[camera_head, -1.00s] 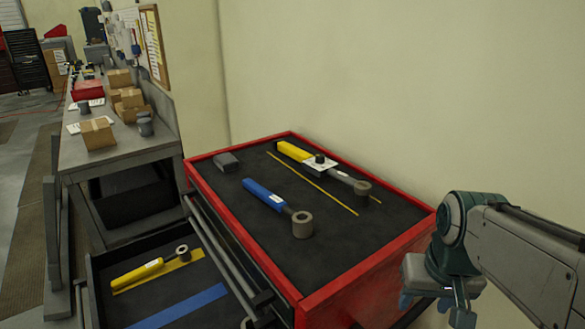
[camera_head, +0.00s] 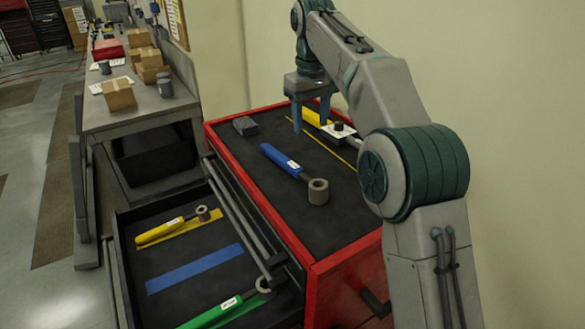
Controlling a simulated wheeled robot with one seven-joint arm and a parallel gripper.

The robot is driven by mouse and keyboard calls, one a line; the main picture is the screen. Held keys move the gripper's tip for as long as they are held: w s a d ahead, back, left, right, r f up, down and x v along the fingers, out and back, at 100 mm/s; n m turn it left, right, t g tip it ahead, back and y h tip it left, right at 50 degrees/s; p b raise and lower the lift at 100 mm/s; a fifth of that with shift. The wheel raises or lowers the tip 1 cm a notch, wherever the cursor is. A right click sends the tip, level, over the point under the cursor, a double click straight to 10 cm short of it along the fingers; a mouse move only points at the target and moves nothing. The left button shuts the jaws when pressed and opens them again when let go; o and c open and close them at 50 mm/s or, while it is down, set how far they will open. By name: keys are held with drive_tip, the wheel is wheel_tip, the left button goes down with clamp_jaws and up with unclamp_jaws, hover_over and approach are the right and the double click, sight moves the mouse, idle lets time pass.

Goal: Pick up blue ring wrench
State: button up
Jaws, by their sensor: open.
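The blue ring wrench (camera_head: 282,159) lies on the dark top of the red tool cabinet (camera_head: 345,249). Its blue handle points to the back left, and its grey ring end (camera_head: 318,191) is nearest me. My gripper (camera_head: 311,118) is open and empty, above the back part of the cabinet top. In the picture its fingers point down, behind the blue wrench and in front of a yellow-handled wrench (camera_head: 317,116). That yellow-handled wrench is partly hidden by my gripper and arm. I cannot tell the exact height of my fingertips.
The open drawer holds a yellow wrench (camera_head: 173,228), a green wrench (camera_head: 213,314) and a bare blue strip (camera_head: 195,268). A small dark block (camera_head: 245,126) lies at the cabinet's back left. A workbench (camera_head: 135,115) with boxes stands at left; a wall is at right.

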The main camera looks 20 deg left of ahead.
drive_tip(key=a, duration=0.3)
drive_tip(key=n+b, duration=0.1)
drive_tip(key=b, duration=0.1)
hover_over(294, 166)
drive_tip(key=f, duration=0.9)
drive_tip(key=shift+s+d, duration=0.1)
drive_tip(key=shift+d, duration=0.15)
drive_tip(key=shift+a+f+p, duration=0.15)
drive_tip(key=shift+f+p, duration=0.35)
drive_tip(key=shift+f, duration=0.9)
drive_tip(key=shift+a+f+p, duration=0.1)
drive_tip(key=shift+f+p, duration=0.4)
drive_tip(key=shift+f, duration=0.85)
clamp_jaws()
